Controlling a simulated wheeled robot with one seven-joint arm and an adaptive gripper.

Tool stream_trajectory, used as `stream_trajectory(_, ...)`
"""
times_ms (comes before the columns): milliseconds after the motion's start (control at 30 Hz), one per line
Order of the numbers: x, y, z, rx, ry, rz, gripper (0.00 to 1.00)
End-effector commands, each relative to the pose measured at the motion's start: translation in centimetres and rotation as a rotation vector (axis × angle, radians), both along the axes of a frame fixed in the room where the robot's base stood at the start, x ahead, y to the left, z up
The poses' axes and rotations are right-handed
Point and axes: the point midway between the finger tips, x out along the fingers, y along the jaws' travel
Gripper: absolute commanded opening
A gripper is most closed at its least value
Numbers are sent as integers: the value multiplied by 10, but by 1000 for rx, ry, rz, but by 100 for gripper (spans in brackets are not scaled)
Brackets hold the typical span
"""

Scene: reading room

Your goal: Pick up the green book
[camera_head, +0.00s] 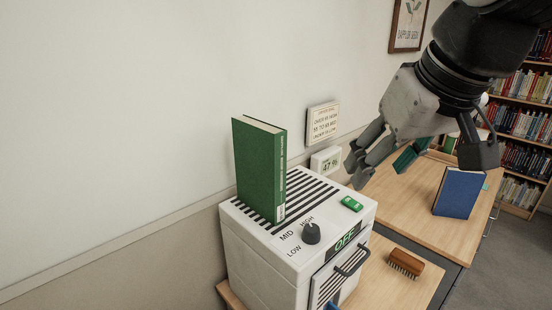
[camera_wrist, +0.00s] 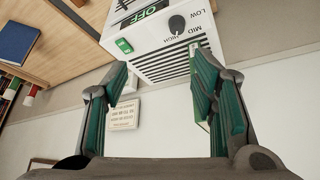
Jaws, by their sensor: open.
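The green book (camera_head: 260,168) stands upright on the slotted top of a white machine (camera_head: 268,258), near its back left, with its spine label facing front right. My gripper (camera_head: 374,160) is open and empty, to the right of the book and above the machine's right side, clearly apart from the book. In the wrist view my gripper (camera_wrist: 157,78) shows two spread fingers with green pads, with the machine top (camera_wrist: 170,55) beyond them.
The machine has a dark knob (camera_head: 311,233), a green switch (camera_head: 352,204) and an OFF display (camera_head: 345,238). A wall sign (camera_head: 323,121) and a 47% display (camera_head: 326,160) are behind. A blue book (camera_head: 459,193) and brown brush (camera_head: 406,263) are on the right. Bookshelves (camera_head: 524,125) stand at far right.

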Motion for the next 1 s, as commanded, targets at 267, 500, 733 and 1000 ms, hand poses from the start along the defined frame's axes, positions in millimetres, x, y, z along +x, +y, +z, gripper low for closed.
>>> stream_trajectory(267,106,88,49,21,-21,317,52)
stream_trajectory(500,151,138,65,46,-47,482,52)
stream_trajectory(733,163,152,54,51,-51,511,52)
stream_trajectory(1000,181,170,12,51,-50,509,52)
